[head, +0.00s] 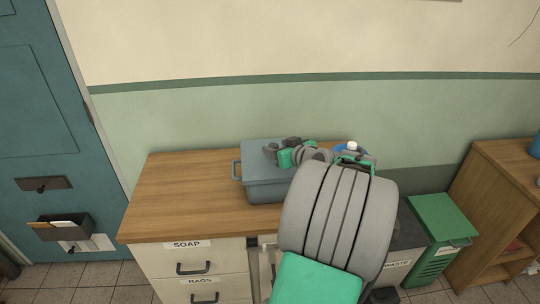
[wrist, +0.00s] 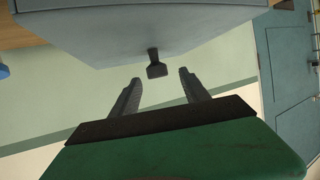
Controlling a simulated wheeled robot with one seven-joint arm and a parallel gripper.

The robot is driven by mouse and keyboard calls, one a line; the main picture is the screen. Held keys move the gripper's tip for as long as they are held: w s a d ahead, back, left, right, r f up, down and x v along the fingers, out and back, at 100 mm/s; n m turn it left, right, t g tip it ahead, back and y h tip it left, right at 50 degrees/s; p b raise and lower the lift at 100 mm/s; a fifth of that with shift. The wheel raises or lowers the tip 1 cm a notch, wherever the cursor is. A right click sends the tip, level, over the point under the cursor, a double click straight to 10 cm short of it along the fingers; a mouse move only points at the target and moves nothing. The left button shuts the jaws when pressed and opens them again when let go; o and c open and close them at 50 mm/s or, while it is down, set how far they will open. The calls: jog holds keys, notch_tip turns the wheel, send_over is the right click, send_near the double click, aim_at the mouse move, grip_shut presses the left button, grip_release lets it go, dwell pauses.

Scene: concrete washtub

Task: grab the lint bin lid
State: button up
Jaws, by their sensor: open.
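My gripper (head: 281,149) is over the right part of the lid in the head view, and my arm hides the bin's right side. In the wrist view the picture is turned over, and a small dark knob (wrist: 156,69) stands out from the grey lid surface (wrist: 120,38). My gripper (wrist: 157,82) is open there, its two fingers apart and either side of the knob's line, just short of it.
The wooden counter (head: 180,190) is clear left of the bin. A blue item with a white cap (head: 352,147) stands behind my arm. A green bin (head: 440,217) and a wooden shelf (head: 500,190) are at the right. A teal door (head: 45,110) is at the left.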

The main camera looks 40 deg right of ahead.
aim_at(271, 144)
jog(key=p+x, duration=0.1)
jog(key=x, duration=0.5)
jog(key=shift+w+d+f+p, duration=0.15)
jog(key=shift+w+d+p, duration=0.1)
jog(key=shift+p, duration=0.1)
jog(key=shift+a, duration=0.1)
jog(key=shift+c, duration=0.4)
grip_shut()
